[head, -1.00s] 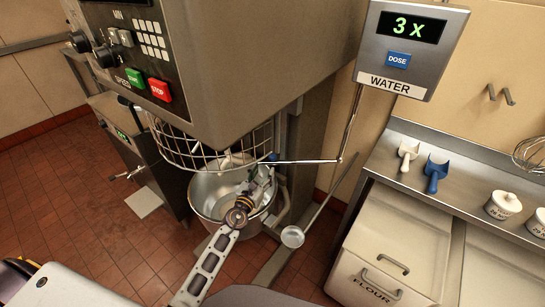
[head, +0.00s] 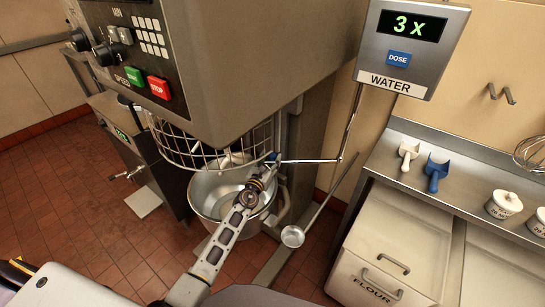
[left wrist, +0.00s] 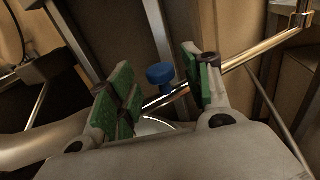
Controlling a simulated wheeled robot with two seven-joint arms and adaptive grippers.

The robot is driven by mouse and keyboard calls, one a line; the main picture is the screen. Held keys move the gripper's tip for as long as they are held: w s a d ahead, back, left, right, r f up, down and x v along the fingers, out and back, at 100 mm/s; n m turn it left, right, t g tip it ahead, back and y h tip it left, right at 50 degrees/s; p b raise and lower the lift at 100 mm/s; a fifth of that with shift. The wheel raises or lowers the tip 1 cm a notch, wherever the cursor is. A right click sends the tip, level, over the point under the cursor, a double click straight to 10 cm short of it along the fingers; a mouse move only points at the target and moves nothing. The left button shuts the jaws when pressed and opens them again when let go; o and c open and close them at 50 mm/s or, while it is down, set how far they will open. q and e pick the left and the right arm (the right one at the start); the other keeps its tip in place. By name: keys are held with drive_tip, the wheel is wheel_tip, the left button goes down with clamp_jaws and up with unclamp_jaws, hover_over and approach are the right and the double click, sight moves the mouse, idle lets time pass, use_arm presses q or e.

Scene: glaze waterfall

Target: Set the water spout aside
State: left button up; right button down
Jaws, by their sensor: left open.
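The water spout (head: 312,160) is a thin metal pipe that runs left from its joint below the water unit and ends over the bowl. A blue knob (head: 272,157) sits near its left end. In the left wrist view the blue knob (left wrist: 160,74) and the shiny pipe (left wrist: 250,54) show between and beyond the green-padded fingers. My left gripper (left wrist: 158,90) is open, with one finger on each side of the knob. In the head view the left gripper (head: 266,169) is at the spout's end; its fingertips are mostly hidden. Contact cannot be told. My right gripper is not in view.
The water unit (head: 413,45) reads "3 x". A round-ended metal lever (head: 292,236) stands right of the bowl. A counter (head: 465,180) with scoops is at the right.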

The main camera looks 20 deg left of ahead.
use_arm(q)
drive_tip(key=shift+w+d, duration=0.1)
drive_tip(key=shift+w, duration=1.3)
drive_tip(key=shift+c, duration=0.2)
clamp_jaws()
